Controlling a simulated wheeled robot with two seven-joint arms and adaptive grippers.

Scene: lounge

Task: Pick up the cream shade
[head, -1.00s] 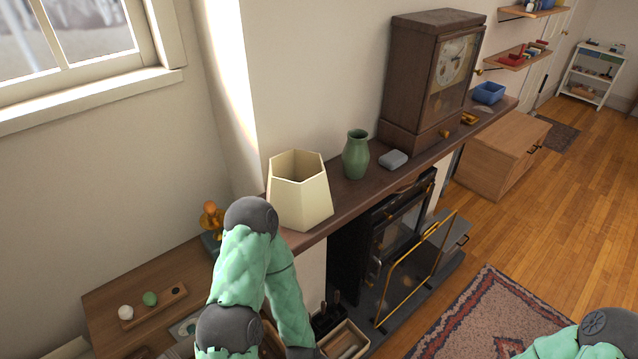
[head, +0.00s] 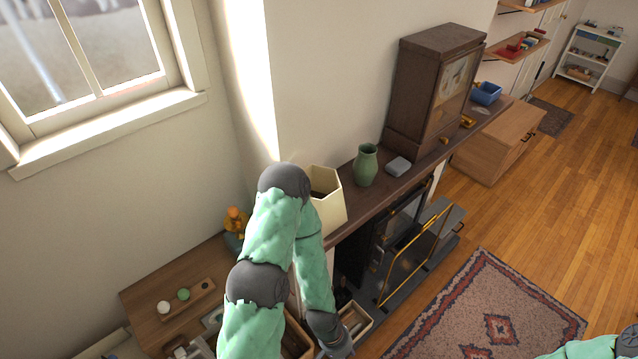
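The cream shade (head: 329,203) is a faceted, open-topped shade. It stands upright at the near left end of the dark wooden mantel shelf, and my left arm hides its left part. My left arm comes up from the bottom, bends in front of the shade and runs down again. Its lower end (head: 332,335) is dark and sits below the mantel, near a wooden box; I cannot make out the fingers. Only a piece of my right arm shows at the bottom right corner, and my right gripper is outside the picture.
A green vase (head: 366,165), a grey block (head: 398,166) and a brown clock (head: 432,95) stand along the mantel (head: 385,193) beyond the shade. A fireplace with a brass-framed screen (head: 412,255) is below. A low wooden cabinet (head: 150,290) with small items is at left. A rug (head: 490,310) covers open floor.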

